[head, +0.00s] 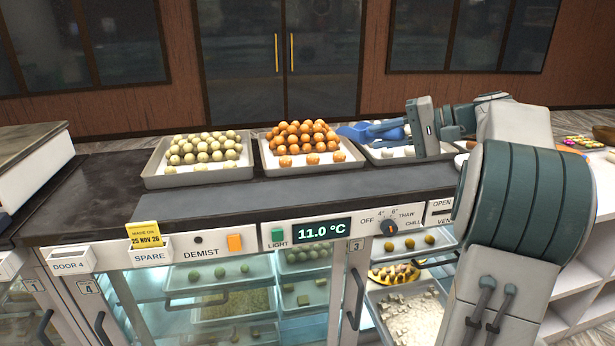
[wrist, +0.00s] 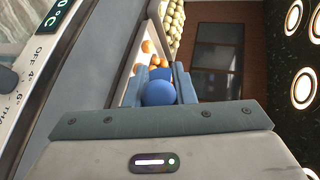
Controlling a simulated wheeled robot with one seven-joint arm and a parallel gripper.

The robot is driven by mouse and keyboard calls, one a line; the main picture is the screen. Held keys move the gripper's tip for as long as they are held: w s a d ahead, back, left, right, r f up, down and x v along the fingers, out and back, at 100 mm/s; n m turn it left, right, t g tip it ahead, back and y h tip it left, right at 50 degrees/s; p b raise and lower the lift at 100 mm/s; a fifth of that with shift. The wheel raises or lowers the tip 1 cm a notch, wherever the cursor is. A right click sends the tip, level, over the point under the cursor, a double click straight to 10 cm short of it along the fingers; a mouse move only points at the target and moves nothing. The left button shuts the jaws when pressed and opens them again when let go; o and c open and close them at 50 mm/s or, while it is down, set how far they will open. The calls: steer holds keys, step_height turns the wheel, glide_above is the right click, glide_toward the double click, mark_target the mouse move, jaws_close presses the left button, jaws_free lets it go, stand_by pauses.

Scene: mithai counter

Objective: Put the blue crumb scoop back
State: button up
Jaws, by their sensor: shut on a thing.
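The blue crumb scoop (head: 358,132) is held by my gripper (head: 372,129) above the third tray, at the right of the row on the counter top. In the wrist view the scoop's rounded blue end (wrist: 159,93) sits between the two fingers of my gripper (wrist: 160,88), which are shut on it. The third tray (head: 372,160) holds a few white sweets and is partly hidden by my arm. Whether the scoop touches the tray or the sweets cannot be told.
A tray of orange sweets (head: 305,168) stands left of the scoop, and a tray of pale green sweets (head: 200,180) is further left. The dark counter top (head: 110,190) is clear at its left. Below is the glass display case with a control panel (head: 322,231). Open shelves stand at right.

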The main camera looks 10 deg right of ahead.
steer(key=shift+w+a, duration=0.1)
steer(key=shift+w, duration=0.15)
steer(key=shift+a+f, duration=0.2)
steer(key=shift+a, duration=0.15)
steer(key=s+a+f+p, duration=0.3)
steer(key=a+f, duration=0.7)
steer(key=shift+a+f, duration=0.15)
steer(key=shift+f, duration=0.1)
steer(key=shift+w+f, duration=0.1)
steer(key=shift+f, duration=0.05)
steer(key=o, duration=0.9)
steer(key=shift+o, duration=0.2)
